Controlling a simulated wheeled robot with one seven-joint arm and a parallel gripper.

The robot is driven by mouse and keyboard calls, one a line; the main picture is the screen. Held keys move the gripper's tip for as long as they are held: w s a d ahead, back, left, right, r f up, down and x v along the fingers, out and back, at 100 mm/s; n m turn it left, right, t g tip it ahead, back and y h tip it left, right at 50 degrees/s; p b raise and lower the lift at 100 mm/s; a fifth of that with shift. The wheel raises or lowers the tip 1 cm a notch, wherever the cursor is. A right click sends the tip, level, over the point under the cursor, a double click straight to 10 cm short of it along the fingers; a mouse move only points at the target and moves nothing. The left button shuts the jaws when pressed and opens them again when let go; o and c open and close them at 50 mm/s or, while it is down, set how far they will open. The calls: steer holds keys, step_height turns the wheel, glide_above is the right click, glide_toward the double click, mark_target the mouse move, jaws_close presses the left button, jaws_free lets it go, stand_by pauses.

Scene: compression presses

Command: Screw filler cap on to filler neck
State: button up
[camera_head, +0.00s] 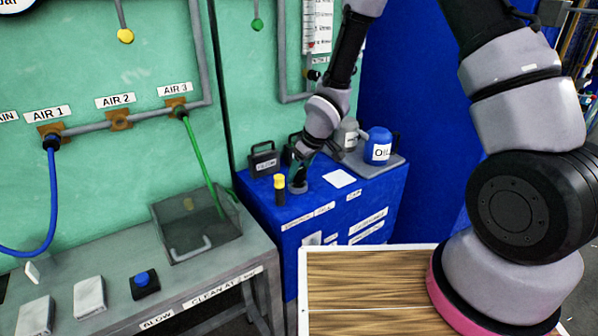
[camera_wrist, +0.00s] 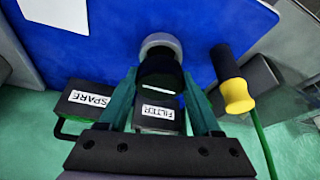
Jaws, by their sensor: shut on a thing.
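My gripper (camera_head: 299,172) reaches down over the blue cabinet top. In the wrist view my gripper (camera_wrist: 160,78) has its two teal fingers shut on a dark round cap (camera_wrist: 159,70). A grey round collar (camera_wrist: 161,42), which looks like the filler neck, shows just beyond the cap's far edge. A grey piece, likely the same neck, also shows in the head view (camera_head: 298,187) below the fingers. I cannot tell whether cap and neck touch or how far the threads engage. The cap is hidden by the fingers in the head view.
A yellow-and-black handled item (camera_head: 280,189) stands close left of the gripper. A dark box marked FILTER (camera_wrist: 157,118) and one marked SPARE (camera_wrist: 88,100) stand close by. A blue oil can (camera_head: 379,146) and grey can (camera_head: 347,134) stand on a tray to the right.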

steer(key=shift+f, duration=0.85)
stand_by(0.5)
steer(key=o, duration=1.6)
steer(key=shift+c, duration=0.2)
steer(key=v, duration=1.1)
